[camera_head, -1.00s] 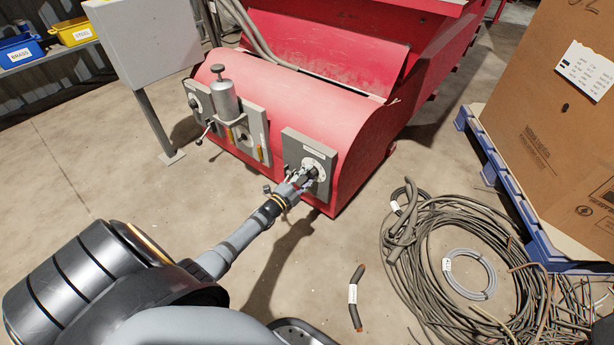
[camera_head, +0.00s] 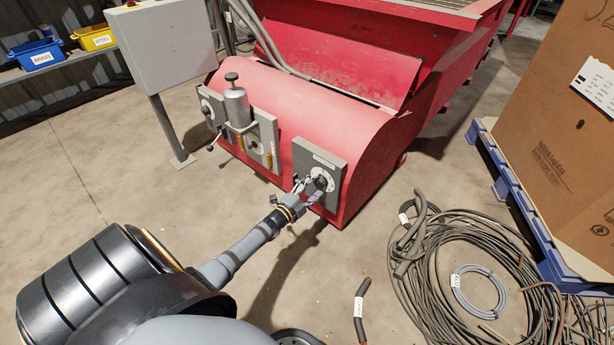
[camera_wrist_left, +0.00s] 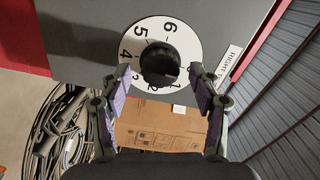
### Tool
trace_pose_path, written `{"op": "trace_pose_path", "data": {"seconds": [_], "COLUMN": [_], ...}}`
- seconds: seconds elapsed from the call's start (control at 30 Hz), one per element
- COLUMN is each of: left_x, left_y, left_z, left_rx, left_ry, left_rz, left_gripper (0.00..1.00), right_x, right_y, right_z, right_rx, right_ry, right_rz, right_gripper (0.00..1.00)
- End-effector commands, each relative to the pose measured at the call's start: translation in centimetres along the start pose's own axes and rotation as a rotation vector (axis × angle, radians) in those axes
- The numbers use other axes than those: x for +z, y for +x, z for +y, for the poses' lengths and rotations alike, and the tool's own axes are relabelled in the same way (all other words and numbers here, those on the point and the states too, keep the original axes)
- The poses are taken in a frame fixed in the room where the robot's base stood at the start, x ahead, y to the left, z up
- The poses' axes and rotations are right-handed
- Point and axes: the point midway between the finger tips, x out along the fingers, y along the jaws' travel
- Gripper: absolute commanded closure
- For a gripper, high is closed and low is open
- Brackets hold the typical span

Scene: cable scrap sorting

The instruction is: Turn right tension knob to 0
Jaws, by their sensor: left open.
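The right tension knob (camera_head: 321,182) is a black round knob on a white dial, on the grey panel (camera_head: 333,160) at the right of the red machine. In the left wrist view the knob (camera_wrist_left: 159,64) sits mid-dial (camera_wrist_left: 192,41), with numbers 1 to 6 readable. A small reddish mark on the knob's lower right points about toward the 1; the 0 cannot be made out. My left gripper (camera_head: 309,190) is open in front of the dial. In the wrist view its fingers (camera_wrist_left: 158,76) stand either side of the knob, apart from it. My right gripper is not in view.
Two more knob panels and a silver cylinder (camera_head: 237,108) are left of the panel on the red machine (camera_head: 300,100). A grey box on a post (camera_head: 165,45) stands further left. Cable coils (camera_head: 430,255), a cut cable piece (camera_head: 361,310) and a boxed pallet (camera_head: 515,190) lie right.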

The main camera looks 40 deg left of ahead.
Motion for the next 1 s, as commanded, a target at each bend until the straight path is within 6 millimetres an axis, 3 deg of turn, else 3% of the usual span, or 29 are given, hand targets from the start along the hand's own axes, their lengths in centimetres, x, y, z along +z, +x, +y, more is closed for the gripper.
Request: {"op": "trace_pose_path", "data": {"seconds": [0.3, 0.43, 0.6, 1.0], "left_x": [0.0, 0.1, 0.0, 0.0], "left_y": [-7.5, -9.8, -11.1, -11.1], "left_z": [0.1, 0.1, 0.0, 0.0], "left_rx": [0.005, 0.004, 0.001, 0.000], "left_ry": [0.001, -0.001, 0.000, -0.001], "left_rz": [0.001, 0.000, 0.000, 0.000], "left_gripper": [0.37, 0.37, 0.37, 0.37], "right_x": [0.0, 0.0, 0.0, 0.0], "right_y": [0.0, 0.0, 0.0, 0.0], "right_z": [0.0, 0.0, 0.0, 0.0], "right_rx": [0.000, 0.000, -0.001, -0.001], "right_ry": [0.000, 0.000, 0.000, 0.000], "right_rz": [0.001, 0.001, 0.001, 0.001], "right_gripper": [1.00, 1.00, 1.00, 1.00]}}
